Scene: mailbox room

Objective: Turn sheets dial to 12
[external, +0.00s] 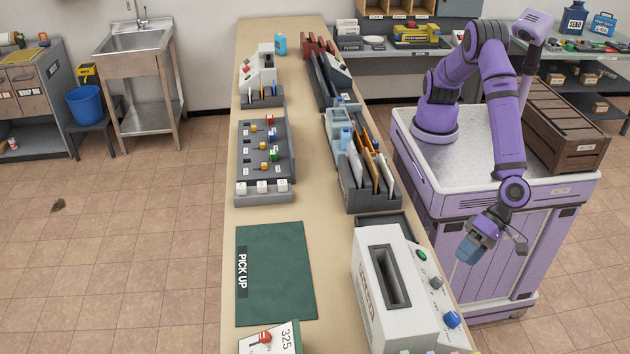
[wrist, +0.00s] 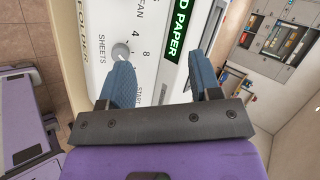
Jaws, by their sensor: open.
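The sheets dial (wrist: 121,52) is a small round light-grey knob on the white front panel of the paper folder (external: 385,300). In the wrist view the numbers 4 and 8 show beside it, and the word SHEETS is printed near it. Its pointer is too small to read. In the external view it appears to be the grey knob (external: 436,282) between a green and a blue one. My gripper (external: 468,249) is open and empty, to the right of the folder. In the wrist view its blue fingers (wrist: 160,62) are apart, and the left one overlaps the dial's lower edge; contact cannot be told.
A green button (external: 421,254) and a blue knob (external: 452,319) flank the grey knob. The folder stands at the counter's right edge. File racks (external: 370,190) stand behind it. A dark green pick-up mat (external: 275,275) lies to its left.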

